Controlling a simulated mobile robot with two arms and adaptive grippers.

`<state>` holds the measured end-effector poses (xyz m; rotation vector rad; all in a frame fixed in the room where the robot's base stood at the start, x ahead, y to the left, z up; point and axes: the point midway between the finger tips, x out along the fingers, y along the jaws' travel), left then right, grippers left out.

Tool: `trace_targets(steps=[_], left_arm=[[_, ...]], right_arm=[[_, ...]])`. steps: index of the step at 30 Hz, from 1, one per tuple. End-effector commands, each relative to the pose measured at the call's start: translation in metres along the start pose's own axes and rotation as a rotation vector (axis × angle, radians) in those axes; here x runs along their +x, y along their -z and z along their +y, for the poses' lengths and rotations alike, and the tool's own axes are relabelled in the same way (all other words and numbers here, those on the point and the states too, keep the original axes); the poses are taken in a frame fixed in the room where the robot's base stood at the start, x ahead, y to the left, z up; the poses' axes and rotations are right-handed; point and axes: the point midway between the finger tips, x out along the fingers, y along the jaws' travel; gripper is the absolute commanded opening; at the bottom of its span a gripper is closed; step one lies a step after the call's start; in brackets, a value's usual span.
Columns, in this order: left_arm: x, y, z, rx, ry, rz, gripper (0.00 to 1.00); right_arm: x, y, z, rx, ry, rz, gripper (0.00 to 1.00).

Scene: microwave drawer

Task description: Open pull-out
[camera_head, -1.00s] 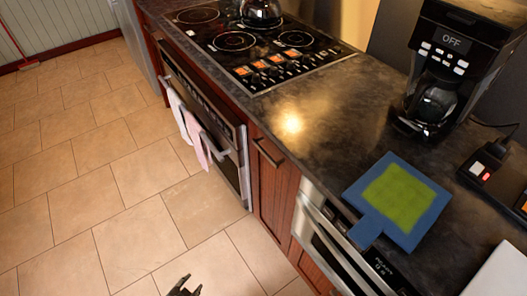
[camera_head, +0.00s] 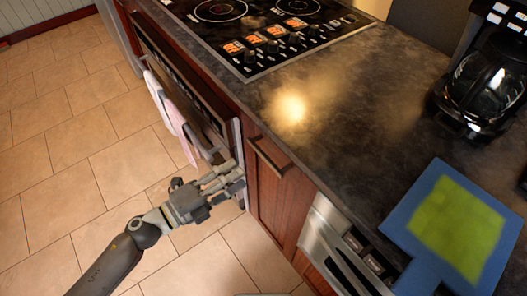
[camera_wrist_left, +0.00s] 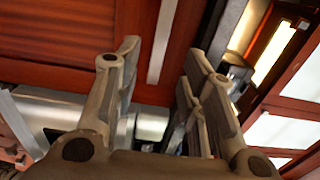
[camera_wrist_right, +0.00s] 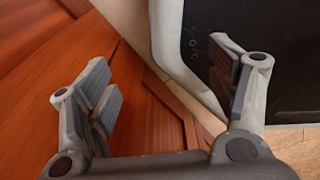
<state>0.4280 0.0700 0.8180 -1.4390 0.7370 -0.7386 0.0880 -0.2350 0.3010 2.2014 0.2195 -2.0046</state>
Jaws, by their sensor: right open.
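The pull-out is a narrow red-brown wooden front (camera_head: 280,205) under the counter, between the oven and the steel microwave drawer. Its grey bar handle (camera_head: 268,158) is near the top, and the front looks closed. My left gripper (camera_head: 234,178) is open and empty, left of the handle and in front of the oven's right edge in the head view. In the left wrist view, a light grey bar (camera_wrist_left: 162,42) on red wood shows between the open fingers, with no clear contact. My right gripper (camera_wrist_right: 163,82) is open and empty near brown wood; the head view does not show it.
The oven (camera_head: 190,85) with hanging towels (camera_head: 168,112) is left of the pull-out. The microwave drawer (camera_head: 335,240) is on its right. A blue-green board (camera_head: 460,225) and a coffee maker (camera_head: 485,85) stand on the counter. The tiled floor (camera_head: 60,170) is clear.

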Motion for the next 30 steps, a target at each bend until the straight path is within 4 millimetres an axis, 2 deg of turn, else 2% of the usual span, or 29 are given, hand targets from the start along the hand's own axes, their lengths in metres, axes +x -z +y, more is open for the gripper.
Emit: trace_targets(steps=[6, 15, 21, 29, 30], left_arm=[[0.037, -0.002, -0.004, -0.002, 0.004, -0.003, 0.38], [0.086, -0.002, -0.002, -0.003, 0.002, -0.003, 0.38], [0.098, -0.002, -0.001, -0.003, 0.000, -0.003, 0.38], [0.099, -0.002, 0.000, -0.003, 0.000, -0.004, 0.38], [0.099, -0.002, 0.000, -0.003, 0.000, -0.004, 0.34]], right_arm=[[-0.011, -0.006, -0.001, 0.000, 0.002, -0.010, 0.79], [-0.018, -0.003, -0.001, -0.001, 0.001, -0.006, 0.79], [-0.019, -0.001, 0.000, -0.001, 0.001, -0.003, 0.79], [-0.018, 0.000, 0.000, -0.001, 0.001, -0.002, 0.79], [-0.018, 0.000, 0.000, -0.001, 0.001, -0.002, 0.79]])
